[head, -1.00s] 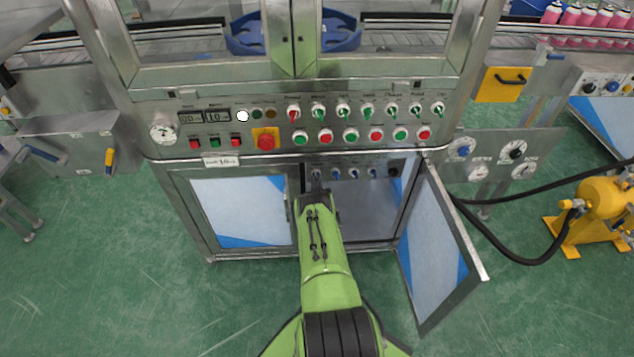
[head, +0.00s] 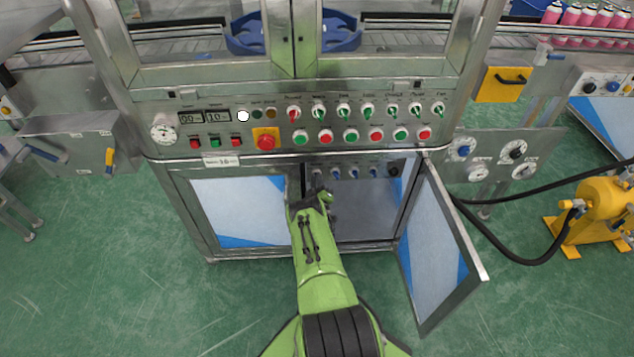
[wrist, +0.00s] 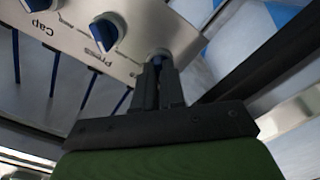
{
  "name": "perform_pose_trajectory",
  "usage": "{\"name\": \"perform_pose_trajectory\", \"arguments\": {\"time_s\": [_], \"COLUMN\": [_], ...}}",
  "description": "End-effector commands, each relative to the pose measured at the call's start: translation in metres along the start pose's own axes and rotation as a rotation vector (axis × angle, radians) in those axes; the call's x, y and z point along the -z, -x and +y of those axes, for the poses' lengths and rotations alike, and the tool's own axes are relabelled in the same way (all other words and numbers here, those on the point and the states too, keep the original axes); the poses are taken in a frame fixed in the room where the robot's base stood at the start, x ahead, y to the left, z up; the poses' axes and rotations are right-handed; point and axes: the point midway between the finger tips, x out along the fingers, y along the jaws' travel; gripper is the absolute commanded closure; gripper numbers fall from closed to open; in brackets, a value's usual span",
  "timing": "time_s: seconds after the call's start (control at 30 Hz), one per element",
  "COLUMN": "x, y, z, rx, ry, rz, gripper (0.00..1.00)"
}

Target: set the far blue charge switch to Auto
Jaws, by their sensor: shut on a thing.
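A row of blue switches (head: 352,174) sits on a small panel inside the open cabinet below the main console. In the wrist view, two blue switches show with labels reading Press (wrist: 106,31) and Cap (wrist: 38,4). My gripper (wrist: 159,70) is shut on the blue switch at the end of the row (wrist: 158,53), beside the Press one. The fingers hide most of this switch and its label, so its setting cannot be read. In the head view my gripper (head: 318,182) reaches into the cabinet at the left end of the row, mostly hidden by my wrist.
The cabinet's right door (head: 440,250) stands open; its left door (head: 240,210) is shut. A black knob (head: 393,171) sits at the row's right end. Above are console selectors, push buttons and a red emergency button (head: 266,142). A yellow pump (head: 597,215) stands at the right.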

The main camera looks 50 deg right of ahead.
Motion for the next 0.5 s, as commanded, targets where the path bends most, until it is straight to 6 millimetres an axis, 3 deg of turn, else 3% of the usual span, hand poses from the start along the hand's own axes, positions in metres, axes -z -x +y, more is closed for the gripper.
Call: {"name": "perform_pose_trajectory", "arguments": {"time_s": [0.4,0.43,0.5], "x": [-0.0025,-0.0026,-0.0024], "y": [0.0016,0.0017,0.0016], "z": [-0.0016,-0.0015,-0.0015], "rx": [0.004,0.004,0.004], "ry": [0.012,0.012,0.011], "rz": [-0.006,-0.006,-0.005], "gripper": [1.00,0.87,0.77]}}
